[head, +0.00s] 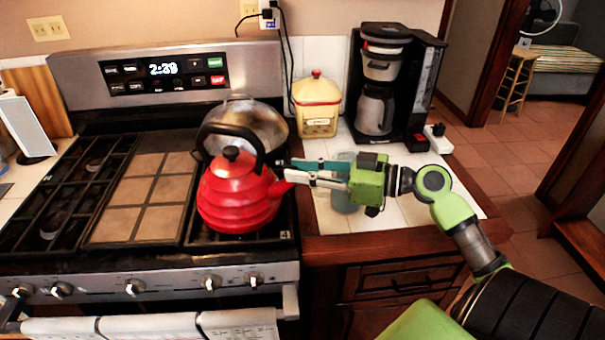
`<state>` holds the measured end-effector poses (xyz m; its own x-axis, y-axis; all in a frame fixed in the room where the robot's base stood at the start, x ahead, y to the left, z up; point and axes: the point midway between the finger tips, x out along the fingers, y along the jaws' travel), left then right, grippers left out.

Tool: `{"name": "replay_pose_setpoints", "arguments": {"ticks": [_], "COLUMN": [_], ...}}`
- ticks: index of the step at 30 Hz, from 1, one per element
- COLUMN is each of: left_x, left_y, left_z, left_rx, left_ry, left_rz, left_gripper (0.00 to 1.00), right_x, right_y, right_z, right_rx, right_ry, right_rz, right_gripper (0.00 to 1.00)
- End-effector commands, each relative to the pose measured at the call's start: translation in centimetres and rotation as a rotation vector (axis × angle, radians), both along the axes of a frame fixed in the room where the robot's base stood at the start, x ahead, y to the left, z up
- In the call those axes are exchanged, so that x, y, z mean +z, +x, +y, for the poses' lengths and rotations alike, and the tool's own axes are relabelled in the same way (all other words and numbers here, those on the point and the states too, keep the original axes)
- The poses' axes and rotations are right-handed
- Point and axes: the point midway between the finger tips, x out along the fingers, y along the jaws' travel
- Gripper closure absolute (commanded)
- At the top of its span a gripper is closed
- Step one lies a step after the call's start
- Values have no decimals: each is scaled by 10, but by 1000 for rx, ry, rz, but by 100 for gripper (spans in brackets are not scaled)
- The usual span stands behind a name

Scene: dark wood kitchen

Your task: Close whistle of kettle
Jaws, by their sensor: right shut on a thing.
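A red kettle (237,196) with a black handle (228,130) and a black lid knob stands upright on the right side of the stove. Its spout points right, towards my right gripper (291,174). The right gripper comes in from the right, level with the spout, with its fingertips at the spout's end. It is shut on the spout tip or its whistle; the fingers cover this part, so I cannot tell the whistle's position. My left gripper is not in view.
A metal pot (262,125) stands behind the kettle. A glass jar (343,199) stands on the tiled counter, partly behind my right gripper. A yellow canister (317,105) and a coffee maker (377,108) stand further back. The stove's griddle (140,192) is clear.

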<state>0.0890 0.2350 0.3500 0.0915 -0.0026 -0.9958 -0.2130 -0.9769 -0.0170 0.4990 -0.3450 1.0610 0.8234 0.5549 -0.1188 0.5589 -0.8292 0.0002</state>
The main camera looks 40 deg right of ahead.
Motion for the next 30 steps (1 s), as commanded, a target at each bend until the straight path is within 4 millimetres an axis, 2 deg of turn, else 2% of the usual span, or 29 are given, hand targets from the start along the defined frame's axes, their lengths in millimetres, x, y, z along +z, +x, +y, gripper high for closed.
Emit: {"name": "replay_pose_setpoints", "arguments": {"ticks": [7, 8, 9, 21, 26, 30], "left_x": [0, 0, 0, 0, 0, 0], "left_y": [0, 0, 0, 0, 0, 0], "left_z": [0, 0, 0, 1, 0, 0], "left_rx": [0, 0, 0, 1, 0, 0], "left_ry": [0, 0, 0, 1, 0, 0], "left_rz": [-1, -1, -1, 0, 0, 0], "left_gripper": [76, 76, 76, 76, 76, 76], "right_x": [1, 1, 1, 1, 3, 6], "right_y": [0, 0, 0, -5, -25, -50], "right_z": [1, 1, 1, -3, -17, -33], "right_rx": [2, 2, 2, 0, -1, -2], "right_ry": [1, 1, 1, 2, 2, 2], "right_rz": [-2, -2, -2, 1, 2, 2], "right_gripper": [100, 78, 74, 74, 74, 74]}}
